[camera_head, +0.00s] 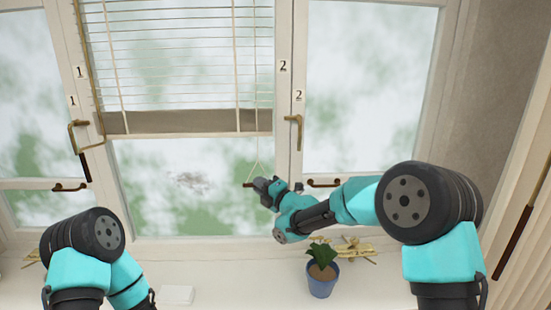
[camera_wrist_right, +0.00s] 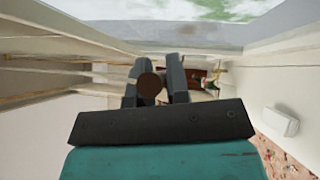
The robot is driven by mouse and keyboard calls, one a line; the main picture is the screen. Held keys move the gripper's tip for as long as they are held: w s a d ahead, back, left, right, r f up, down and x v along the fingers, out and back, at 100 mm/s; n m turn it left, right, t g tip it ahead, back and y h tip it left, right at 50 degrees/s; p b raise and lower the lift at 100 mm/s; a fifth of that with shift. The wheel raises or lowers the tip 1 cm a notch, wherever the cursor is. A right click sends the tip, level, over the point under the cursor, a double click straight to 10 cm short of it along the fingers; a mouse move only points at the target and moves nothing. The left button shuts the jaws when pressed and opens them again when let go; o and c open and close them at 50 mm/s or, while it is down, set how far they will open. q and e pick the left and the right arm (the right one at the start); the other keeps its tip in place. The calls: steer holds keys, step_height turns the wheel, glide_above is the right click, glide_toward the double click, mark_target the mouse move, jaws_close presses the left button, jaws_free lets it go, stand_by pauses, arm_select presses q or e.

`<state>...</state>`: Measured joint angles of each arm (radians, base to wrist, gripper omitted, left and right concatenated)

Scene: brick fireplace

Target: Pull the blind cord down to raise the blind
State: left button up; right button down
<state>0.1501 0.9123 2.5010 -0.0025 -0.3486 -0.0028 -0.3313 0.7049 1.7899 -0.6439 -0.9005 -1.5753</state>
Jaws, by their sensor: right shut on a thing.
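The blind (camera_head: 185,121) hangs in the upper part of the middle window, with its brown bottom rail about halfway down the glass. A thin pale cord (camera_head: 257,110) hangs at the blind's right side and splits into a narrow triangle above a small brown handle (camera_head: 247,184). My right gripper (camera_head: 262,186) is shut on this handle, just below the blind. In the right wrist view the handle shows end-on as a brown round (camera_wrist_right: 150,84) between the fingers (camera_wrist_right: 153,90). My left arm shows at the lower left, but its gripper is out of view.
A potted plant (camera_head: 321,279) stands on the white sill (camera_head: 225,270) below my right arm. A gold model plane (camera_head: 355,249) lies beside it. Brass window handles (camera_head: 297,130) stick out from the frames.

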step_height(320, 180, down, 16)
stand_by(0.3)
steer(key=c, duration=1.1)
jaws_free()
steer(key=shift+r, duration=0.15)
steer(key=v, duration=0.7)
steer(key=shift+s+d, duration=0.2)
